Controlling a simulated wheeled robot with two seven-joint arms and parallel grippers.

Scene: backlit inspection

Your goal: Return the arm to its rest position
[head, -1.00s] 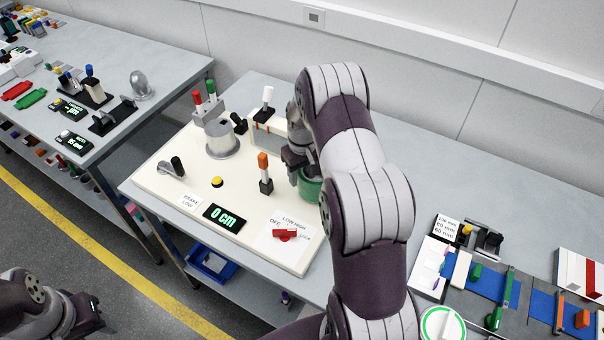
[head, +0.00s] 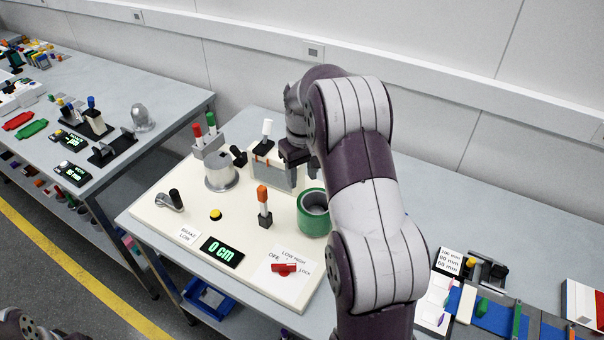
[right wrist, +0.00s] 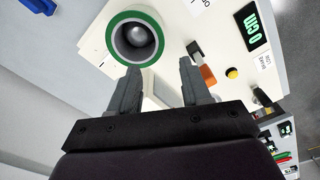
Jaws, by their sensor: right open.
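My right arm reaches in from the bottom right in the head view. Its gripper (head: 298,160) hangs above the back right part of the cream panel (head: 160,216), partly hidden by the wrist. In the right wrist view the two fingers (right wrist: 160,72) are apart with nothing between them. A green ring-shaped part (head: 313,222) stands on the panel to the right of the orange-topped lever, clear of the gripper. In the right wrist view the green ring (right wrist: 116,22) shows a grey post inside it. Only a bit of my left arm shows at the bottom left edge.
The panel carries an orange-topped lever (head: 263,205), a grey cylinder (head: 220,173), a white-topped lever (head: 267,132), a yellow button (head: 215,215), a red switch (head: 285,268) and a display reading 0 cm (head: 221,251). A fixture with blue strips (head: 495,317) lies at right.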

